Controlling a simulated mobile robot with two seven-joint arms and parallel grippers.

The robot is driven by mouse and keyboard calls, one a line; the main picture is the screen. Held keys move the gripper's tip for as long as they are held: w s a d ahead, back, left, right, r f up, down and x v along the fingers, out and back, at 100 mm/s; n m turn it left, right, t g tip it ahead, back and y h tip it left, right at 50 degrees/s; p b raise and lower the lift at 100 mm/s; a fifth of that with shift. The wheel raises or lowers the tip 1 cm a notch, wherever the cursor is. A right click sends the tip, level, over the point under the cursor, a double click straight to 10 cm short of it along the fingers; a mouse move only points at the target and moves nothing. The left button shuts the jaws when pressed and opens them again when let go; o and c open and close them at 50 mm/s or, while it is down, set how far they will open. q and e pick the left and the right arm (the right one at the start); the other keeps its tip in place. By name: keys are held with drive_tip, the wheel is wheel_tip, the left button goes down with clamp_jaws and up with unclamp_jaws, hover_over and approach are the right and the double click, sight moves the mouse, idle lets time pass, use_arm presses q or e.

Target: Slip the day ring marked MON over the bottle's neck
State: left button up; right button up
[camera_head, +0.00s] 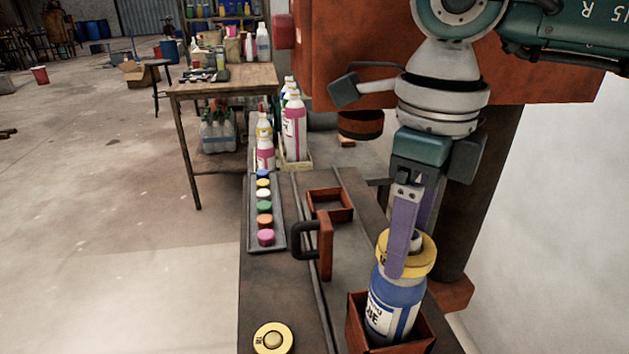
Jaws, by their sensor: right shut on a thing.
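A bottle with a blue and white label (395,305) stands in a small red-brown open box (358,335) at the lower right. A yellow ring (421,259) sits at the top of the bottle, around its neck, whose tip shows above the ring. Dark marks show on the ring's left side, but I cannot read them. My right gripper (405,258) comes down from above with purple fingers and is shut on the yellow ring. The near finger covers part of the ring and bottle; the far fingertip is hidden. My left gripper is out of view.
A yellow disc (273,338) with a brassy centre lies at the bench's front. A grey tray (250,220) holds several coloured caps. A red-brown block with a dark handle (325,250) and an empty red-brown frame (330,191) stand left of the bottle. Pink-labelled bottles (294,130) stand behind.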

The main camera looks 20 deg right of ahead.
drive_tip(key=shift+f+b, duration=0.3)
drive_tip(key=shift+f, duration=0.2)
drive_tip(key=o, duration=1.2)
drive_tip(key=shift+o, duration=0.2)
wheel_tip(320, 180, up, 9)
drive_tip(key=shift+f+b, duration=0.1)
drive_tip(key=shift+b, duration=0.45)
drive_tip(key=shift+r, duration=0.6)
